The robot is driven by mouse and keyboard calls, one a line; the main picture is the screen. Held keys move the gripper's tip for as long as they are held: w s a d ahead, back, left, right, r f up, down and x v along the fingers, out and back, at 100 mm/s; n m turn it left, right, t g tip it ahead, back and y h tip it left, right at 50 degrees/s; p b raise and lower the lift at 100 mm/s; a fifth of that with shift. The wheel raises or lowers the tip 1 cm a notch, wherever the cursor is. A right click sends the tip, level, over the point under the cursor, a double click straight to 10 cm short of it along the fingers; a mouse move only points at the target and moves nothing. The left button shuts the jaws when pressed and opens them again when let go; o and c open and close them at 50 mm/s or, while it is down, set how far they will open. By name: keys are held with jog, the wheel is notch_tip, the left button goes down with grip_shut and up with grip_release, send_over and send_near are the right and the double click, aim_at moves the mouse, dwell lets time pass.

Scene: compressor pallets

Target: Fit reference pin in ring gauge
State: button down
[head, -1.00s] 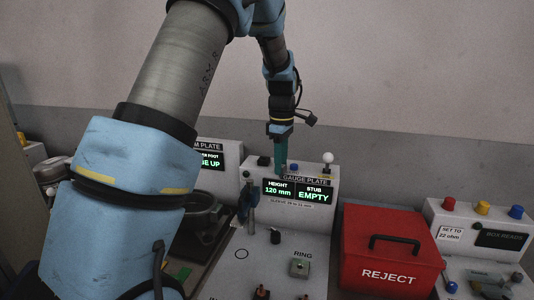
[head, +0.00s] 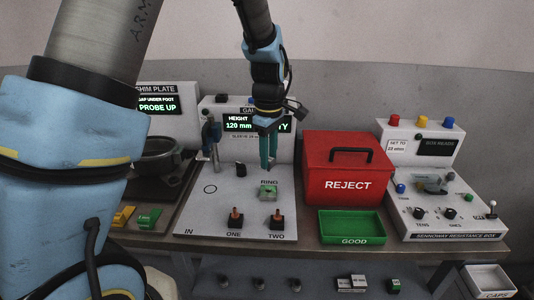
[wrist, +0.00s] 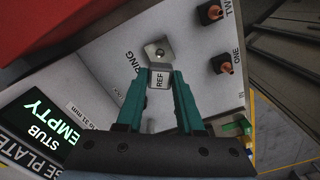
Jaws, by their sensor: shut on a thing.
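My gripper (head: 268,165) is above the gauge plate (head: 200,215), with its teal fingers pointing down over the ring gauge. In the wrist view my gripper (wrist: 162,80) is shut on the reference pin (wrist: 159,80), a pale piece marked REF between the fingertips. The pin's lower end is hidden. The ring gauge (head: 268,193) is a small square metal block by the RING label. In the wrist view the ring gauge (wrist: 157,51) lies just beyond the pin, and a dark spot in its top shows uncovered. The exact gap between pin and ring cannot be told.
Two orange-topped pieces stand at ONE (head: 235,217) and TWO (head: 277,218). A red REJECT box (head: 348,185) and a green GOOD tray (head: 352,228) are at the right. The gauge display (head: 238,124) stands behind the plate. The plate's left half is mostly clear.

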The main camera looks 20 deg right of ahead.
jog(key=shift+f+b, duration=1.45)
jog(key=shift+f, duration=1.45)
jog(key=shift+p, duration=0.7)
jog(key=shift+f+b, duration=0.85)
jog(key=shift+f, duration=0.6)
jog(key=shift+c, duration=2.3)
grip_release()
